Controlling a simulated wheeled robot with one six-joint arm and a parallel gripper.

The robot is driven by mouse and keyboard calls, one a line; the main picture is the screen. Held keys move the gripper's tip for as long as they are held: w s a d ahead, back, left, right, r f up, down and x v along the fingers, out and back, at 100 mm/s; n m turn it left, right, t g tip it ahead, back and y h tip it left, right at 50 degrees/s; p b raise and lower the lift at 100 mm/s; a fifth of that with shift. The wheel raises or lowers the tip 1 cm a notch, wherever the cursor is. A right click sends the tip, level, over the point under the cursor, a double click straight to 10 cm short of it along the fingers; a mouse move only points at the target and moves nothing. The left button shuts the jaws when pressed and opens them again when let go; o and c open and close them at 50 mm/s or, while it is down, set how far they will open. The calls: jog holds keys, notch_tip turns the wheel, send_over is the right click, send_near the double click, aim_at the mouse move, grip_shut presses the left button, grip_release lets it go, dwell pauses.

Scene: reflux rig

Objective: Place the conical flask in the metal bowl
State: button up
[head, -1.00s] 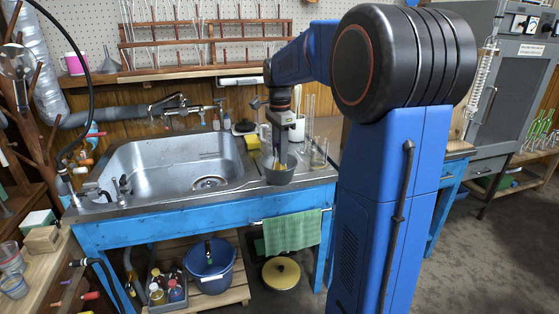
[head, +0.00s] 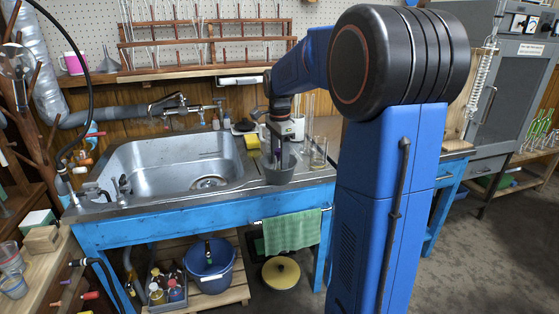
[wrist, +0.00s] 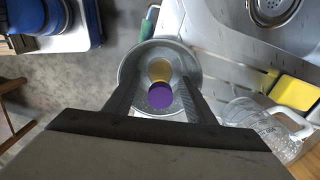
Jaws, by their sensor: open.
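The grey metal bowl (head: 279,173) stands on the worktop to the right of the sink. It also shows in the wrist view (wrist: 134,67). The conical flask, with a purple stopper and yellow contents (wrist: 159,72), shows inside the bowl's rim in the wrist view. It looks tilted from this angle, and its base is partly hidden behind the stopper. My gripper (wrist: 160,88) is open, with one finger on each side of the flask. In the head view my gripper (head: 279,152) points down into the bowl's mouth. I cannot tell whether the fingers touch the flask or bowl.
A clear glass vessel (head: 318,156) stands close to the bowl's right, and it shows in the wrist view (wrist: 262,128). A yellow sponge (head: 252,142) lies behind the bowl. The sink (head: 170,165) is to the left. A green towel (head: 291,231) hangs below the front edge.

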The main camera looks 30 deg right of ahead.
jog(key=shift+r, duration=0.15)
notch_tip(320, 180, up, 12)
jog(key=shift+r, duration=0.1)
jog(key=s+a+f+n+t, duration=0.1)
jog(key=s+a+f+n, duration=0.4)
jog(key=s, duration=0.5)
jog(key=s+a+f+n+t, duration=0.2)
jog(key=s+a+f+n, duration=0.3)
jog(key=s+n, duration=0.3)
jog(key=s+a+f+n+t, duration=0.1)
jog(key=s+a+f+n, duration=0.5)
jog(key=s, duration=0.6)
jog(key=shift+n+t, duration=0.3)
jog(key=shift+t, duration=0.1)
jog(key=shift+s, duration=0.1)
